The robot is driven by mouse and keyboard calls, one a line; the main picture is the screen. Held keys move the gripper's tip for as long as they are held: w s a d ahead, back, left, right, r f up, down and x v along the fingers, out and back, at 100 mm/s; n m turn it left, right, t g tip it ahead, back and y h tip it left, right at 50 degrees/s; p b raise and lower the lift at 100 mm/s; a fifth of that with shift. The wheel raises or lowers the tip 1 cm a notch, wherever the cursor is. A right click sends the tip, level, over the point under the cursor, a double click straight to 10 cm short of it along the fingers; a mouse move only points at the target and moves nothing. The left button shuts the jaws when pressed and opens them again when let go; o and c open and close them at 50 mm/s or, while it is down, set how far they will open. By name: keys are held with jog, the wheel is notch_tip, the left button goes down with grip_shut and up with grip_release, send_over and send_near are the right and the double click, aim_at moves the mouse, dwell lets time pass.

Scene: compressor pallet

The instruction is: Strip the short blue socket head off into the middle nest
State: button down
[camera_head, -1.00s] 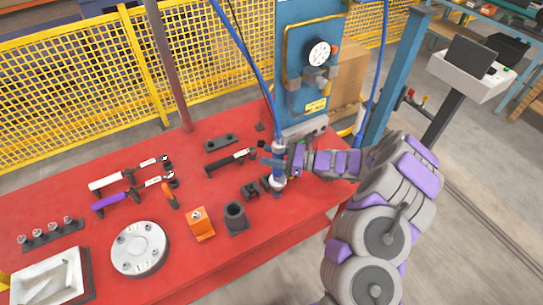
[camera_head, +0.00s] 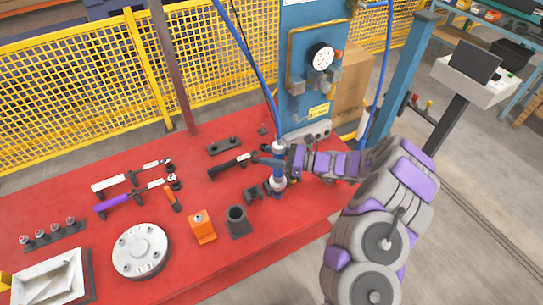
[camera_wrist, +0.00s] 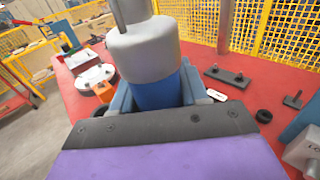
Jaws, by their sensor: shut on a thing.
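My gripper (camera_head: 284,160) is shut on an upright blue and grey-white power tool (camera_head: 279,150) that hangs below a blue hose. In the wrist view the tool's grey collar and blue body (camera_wrist: 155,90) stand between my fingers (camera_wrist: 160,100). The tool's lower end is over the table, close beside a small dark fixture (camera_head: 253,193) with raised parts. I cannot tell its separate nests apart, nor which one is the middle. The short blue socket head cannot be made out clearly at the tool's lower end. The wrist view hides that end.
The red table (camera_head: 150,165) holds two torque wrenches, an orange block (camera_head: 202,226), a dark cup (camera_head: 237,220), a round grey flange (camera_head: 140,250) and a black two-peg plate (camera_head: 222,146). A black-handled wrench (camera_head: 230,166) lies left of the tool. The blue press column (camera_head: 310,90) stands behind.

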jog(key=shift+w+a+b, duration=0.2)
jog(key=shift+w+a, duration=0.3)
jog(key=shift+w, duration=0.2)
jog(key=shift+w+a+b, duration=0.2)
jog(key=shift+w+a, duration=0.25)
jog(key=shift+w, duration=0.25)
dwell(1.1)
jog(key=shift+r, duration=0.45)
dwell(0.9)
jog(key=shift+r+p, duration=1.25)
jog(key=shift+r, duration=1.05)
